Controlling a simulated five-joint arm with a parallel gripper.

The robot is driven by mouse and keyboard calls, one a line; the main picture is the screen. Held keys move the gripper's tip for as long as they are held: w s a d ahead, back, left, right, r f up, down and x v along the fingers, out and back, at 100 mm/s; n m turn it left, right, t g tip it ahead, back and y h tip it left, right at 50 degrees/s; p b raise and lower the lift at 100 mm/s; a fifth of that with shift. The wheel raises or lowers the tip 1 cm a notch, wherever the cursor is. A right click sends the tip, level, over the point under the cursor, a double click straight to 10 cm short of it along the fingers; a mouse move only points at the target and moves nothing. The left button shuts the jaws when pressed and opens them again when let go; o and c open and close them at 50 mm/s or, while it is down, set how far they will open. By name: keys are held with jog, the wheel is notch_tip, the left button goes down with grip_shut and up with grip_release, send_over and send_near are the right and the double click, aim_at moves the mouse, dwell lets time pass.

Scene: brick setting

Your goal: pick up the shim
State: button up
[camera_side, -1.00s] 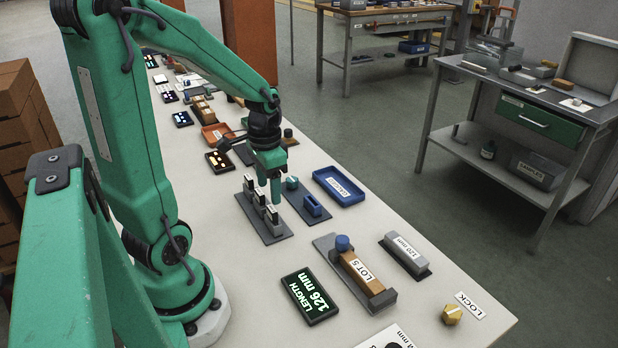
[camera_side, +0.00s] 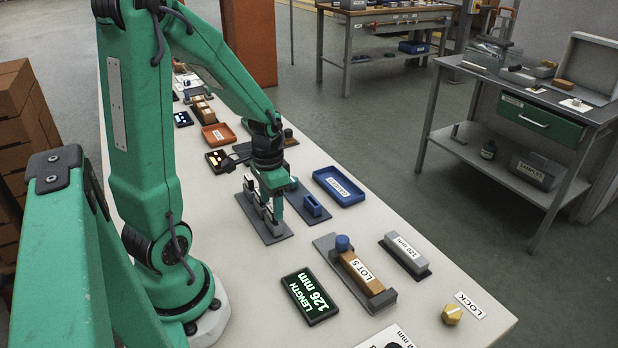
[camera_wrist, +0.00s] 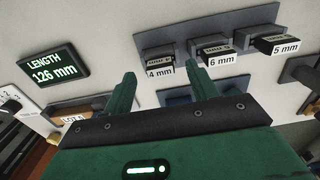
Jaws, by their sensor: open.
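My gripper (camera_side: 274,208) is open above the grey rack (camera_side: 272,238) of shims, and it hides part of them in the side view. In the wrist view its two green fingers (camera_wrist: 161,70) have nothing between them. That view shows three dark-topped shims in the rack (camera_wrist: 180,28), with white labels: the 4 mm shim (camera_wrist: 158,62), the 6 mm shim (camera_wrist: 214,44) and the 5 mm shim (camera_wrist: 277,42). The fingertips appear near the 4 mm and 6 mm shims; I cannot tell whether they touch any.
A display (camera_side: 310,296) reads LENGTH 126 mm. A brown LOT 5 block (camera_side: 358,272) lies in a grey holder, beside a grey 120 mm block (camera_side: 405,252). A blue fixture (camera_side: 312,206) and blue tray (camera_side: 338,187) stand right of the rack.

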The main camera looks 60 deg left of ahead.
jog(key=shift+f, duration=1.35)
jog(key=c, duration=1.1)
jog(key=shift+r, duration=0.2)
jog(key=shift+w+r, duration=0.1)
jog(key=shift+r, duration=1.1)
jog(key=d+r, duration=0.2)
jog(key=d, duration=0.2)
jog(key=d+r, duration=0.6)
jog(key=d, duration=0.1)
jog(key=shift+s+d+r, duration=0.1)
jog(key=shift+s+d, duration=0.2)
jog(key=shift+s, duration=0.05)
jog(key=shift+w, duration=0.1)
